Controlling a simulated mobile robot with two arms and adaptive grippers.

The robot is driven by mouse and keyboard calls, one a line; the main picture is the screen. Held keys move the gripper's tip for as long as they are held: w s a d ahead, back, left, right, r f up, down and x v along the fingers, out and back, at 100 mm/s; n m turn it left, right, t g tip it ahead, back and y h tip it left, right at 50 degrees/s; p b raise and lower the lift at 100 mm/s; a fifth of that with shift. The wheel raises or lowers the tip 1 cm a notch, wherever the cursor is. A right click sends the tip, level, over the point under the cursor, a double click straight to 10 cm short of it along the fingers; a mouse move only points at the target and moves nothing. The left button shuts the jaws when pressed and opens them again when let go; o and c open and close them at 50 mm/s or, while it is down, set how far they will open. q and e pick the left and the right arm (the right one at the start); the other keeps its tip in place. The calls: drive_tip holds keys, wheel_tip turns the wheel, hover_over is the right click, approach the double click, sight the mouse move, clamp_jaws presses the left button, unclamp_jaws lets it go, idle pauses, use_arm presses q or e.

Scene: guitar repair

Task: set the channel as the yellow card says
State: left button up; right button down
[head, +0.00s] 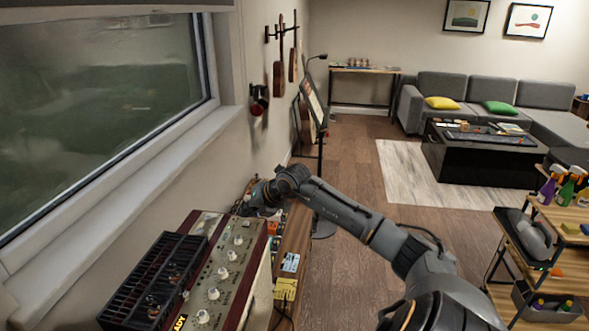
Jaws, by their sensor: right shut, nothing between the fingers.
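An amplifier (232,262) with a cream panel, a red-brown case and several white knobs stands at lower left. A small yellow card (285,288) lies just right of it; its writing is too small to read. My right arm reaches in from the lower right. My right gripper (246,208) is beyond the far end of the amplifier, low by the wall; it is shut and empty, and its fingertips are partly hidden among small items. I cannot tell whether it touches anything. The knob settings are too small to read. My left gripper is not in view.
A black vented cage (155,281) stands at the amplifier's left, below the window sill. A pale blue label (290,262) lies near the yellow card. Guitars hang on the wall ahead. A shelf cart (560,215) with spray bottles stands at right. Wooden floor between is open.

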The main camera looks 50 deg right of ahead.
wheel_tip(320, 180, up, 5)
drive_tip(key=p, duration=0.2)
drive_tip(key=shift+r+p, duration=0.2)
drive_tip(key=shift+p, duration=0.1)
idle(0.4)
